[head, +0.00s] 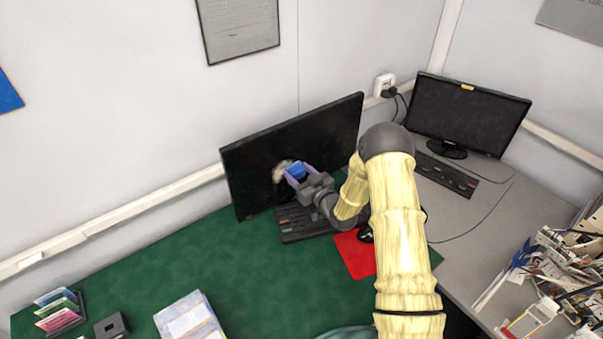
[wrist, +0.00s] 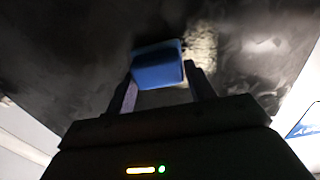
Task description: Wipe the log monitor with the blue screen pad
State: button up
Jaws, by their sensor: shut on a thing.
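A large dark monitor (head: 250,160) stands at the back of the green desk; its screen fills most of the wrist view (wrist: 80,60). A pale smear (head: 278,173) marks the screen, and it also shows beside the pad in the wrist view (wrist: 204,50). My gripper (head: 296,174) is shut on the blue screen pad (head: 297,169), in front of the screen by the smear. In the wrist view the pad (wrist: 157,70) sits between the fingertips and appears against or very near the screen. Some of the smear is hidden behind the pad. I cannot read any label naming the monitor.
A keyboard (head: 300,224) lies below the large monitor, with a red mat (head: 356,256) and mouse right of it. A second monitor (head: 466,113) with a yellow tag stands on the grey desk. Papers (head: 190,317) lie in front. The green desk's middle (head: 180,262) is clear.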

aim_at(283, 170)
jog(key=shift+s+a+r, duration=0.1)
jog(key=shift+s+a, duration=0.3)
jog(key=shift+a, duration=0.3)
jog(key=shift+s+a+r, duration=0.1)
jog(key=shift+s+a, duration=0.3)
jog(key=shift+a, duration=0.3)
jog(key=shift+s+a+f+b, duration=0.1)
jog(key=shift+s+a+b, duration=0.25)
jog(key=shift+s+a, duration=0.35)
jog(key=shift+s+a+b, duration=0.35)
jog(key=shift+s+a, duration=0.1)
jog(key=shift+a, duration=0.45)
jog(key=shift+d+r, duration=0.15)
jog(key=shift+r, duration=0.5)
